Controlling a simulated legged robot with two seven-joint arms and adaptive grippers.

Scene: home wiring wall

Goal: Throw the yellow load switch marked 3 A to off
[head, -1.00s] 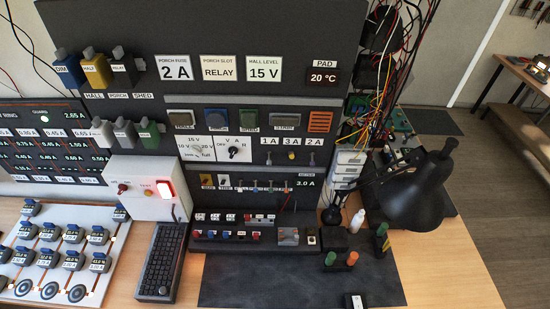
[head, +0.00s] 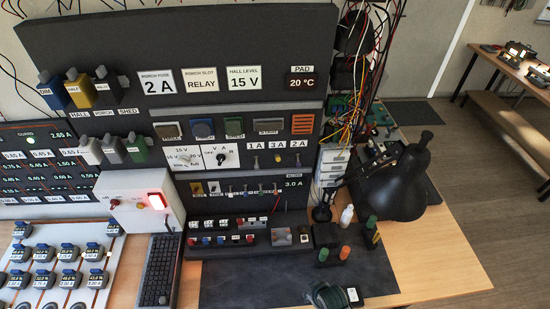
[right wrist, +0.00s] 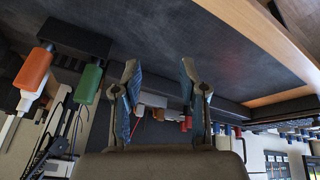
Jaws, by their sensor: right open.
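The yellow load switch (head: 278,158) is a small lever under the 3 A label (head: 277,146) on the dark wall panel. It sits between the levers under the 1 A and 2 A labels. It is too small to tell its position for sure. My right gripper (head: 328,296) is at the bottom edge of the head view, over the dark mat, low and well away from the switch. In the right wrist view my right gripper (right wrist: 165,90) has its two blue-padded fingers apart with nothing between them. My left gripper is out of view.
A black lamp (head: 400,185) stands right of the panel, beside loose wires (head: 375,80). A keyboard (head: 158,270) and a white box with a red-lit button (head: 135,205) are at left.

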